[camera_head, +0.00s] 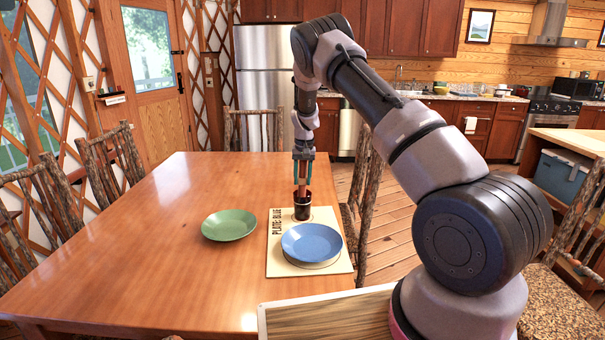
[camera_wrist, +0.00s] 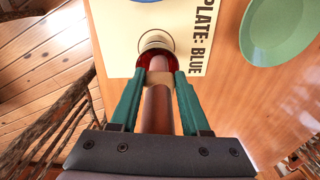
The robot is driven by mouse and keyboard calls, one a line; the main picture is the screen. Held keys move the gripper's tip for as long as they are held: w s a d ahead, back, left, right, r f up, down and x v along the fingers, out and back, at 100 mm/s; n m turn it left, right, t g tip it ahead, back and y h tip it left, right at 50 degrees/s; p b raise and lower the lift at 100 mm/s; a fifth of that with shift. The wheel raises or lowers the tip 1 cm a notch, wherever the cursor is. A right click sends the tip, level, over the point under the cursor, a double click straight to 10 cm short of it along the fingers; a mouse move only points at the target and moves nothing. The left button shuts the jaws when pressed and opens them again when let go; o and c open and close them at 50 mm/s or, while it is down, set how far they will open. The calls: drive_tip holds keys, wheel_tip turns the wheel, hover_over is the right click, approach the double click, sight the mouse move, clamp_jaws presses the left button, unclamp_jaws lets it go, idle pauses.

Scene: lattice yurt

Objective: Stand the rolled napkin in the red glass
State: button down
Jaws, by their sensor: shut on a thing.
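The rolled napkin (camera_wrist: 158,108), a brownish-pink roll with a pale band, is held upright between the teal fingers of my gripper (camera_wrist: 160,80). In the head view my gripper (camera_head: 303,180) points straight down over the red glass (camera_head: 302,211), which looks dark there. The glass stands upright on the placemat behind the blue plate. In the wrist view the napkin's far end lies over the mouth of the glass (camera_wrist: 144,59) and seems to be inside the rim. How deep it goes is hidden.
The cream placemat (camera_head: 340,262), lettered "PLATE: BLUE", bears the blue plate (camera_head: 312,242). A green plate (camera_head: 229,225) lies left of it on the wooden table (camera_head: 150,260). Log chairs stand around the table. The left part of the tabletop is clear.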

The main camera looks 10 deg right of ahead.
sight(302, 186)
drive_tip(key=shift+f, duration=1.75)
drive_tip(key=shift+c, duration=1.5)
unclamp_jaws()
drive_tip(key=shift+r, duration=0.1)
wheel_tip(302, 186, up, 11)
drive_tip(key=shift+s+d+f, duration=0.2)
drive_tip(key=shift+s, duration=0.1)
